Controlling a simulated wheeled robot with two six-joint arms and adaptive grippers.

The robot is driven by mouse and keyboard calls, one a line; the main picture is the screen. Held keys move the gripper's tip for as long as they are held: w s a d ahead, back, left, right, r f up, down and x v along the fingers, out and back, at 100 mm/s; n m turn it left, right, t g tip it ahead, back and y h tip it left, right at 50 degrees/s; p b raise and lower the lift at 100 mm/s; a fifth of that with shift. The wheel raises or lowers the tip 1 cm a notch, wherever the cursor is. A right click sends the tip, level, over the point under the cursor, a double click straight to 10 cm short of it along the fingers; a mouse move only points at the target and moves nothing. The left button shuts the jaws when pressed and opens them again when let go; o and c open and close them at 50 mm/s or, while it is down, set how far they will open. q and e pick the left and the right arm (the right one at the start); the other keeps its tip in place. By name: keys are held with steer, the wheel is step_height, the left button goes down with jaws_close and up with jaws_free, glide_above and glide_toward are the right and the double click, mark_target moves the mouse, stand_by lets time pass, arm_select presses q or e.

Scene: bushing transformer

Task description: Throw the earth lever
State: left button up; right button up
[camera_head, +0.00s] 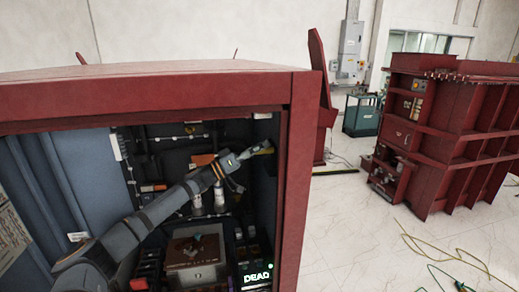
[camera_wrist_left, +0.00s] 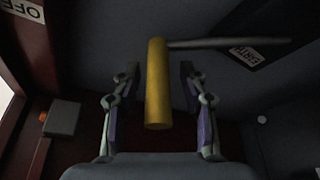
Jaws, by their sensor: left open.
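The earth lever (camera_wrist_left: 158,95) shows in the left wrist view as a yellow cylindrical handle on a thin grey rod that runs right to a label reading EARTH (camera_wrist_left: 246,55). My left gripper (camera_wrist_left: 157,85) is open, with one finger on each side of the yellow handle. Dark gaps show between both fingers and the handle. In the head view my left gripper (camera_head: 258,149) reaches into the red cabinet (camera_head: 150,98), near its right inner wall. The lever is too small to make out clearly there. My right gripper is not in view.
An OFF label (camera_wrist_left: 22,9) and a grey block (camera_wrist_left: 62,117) are at the left in the wrist view. Inside the cabinet, a box (camera_head: 195,250) and a green DEAD display (camera_head: 257,277) sit below my arm. A red transformer (camera_head: 450,135) stands at right, with cables on the floor.

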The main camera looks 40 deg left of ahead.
arm_select(q)
step_height(320, 180, up, 10)
steer(key=shift+f, duration=0.1)
stand_by(0.6)
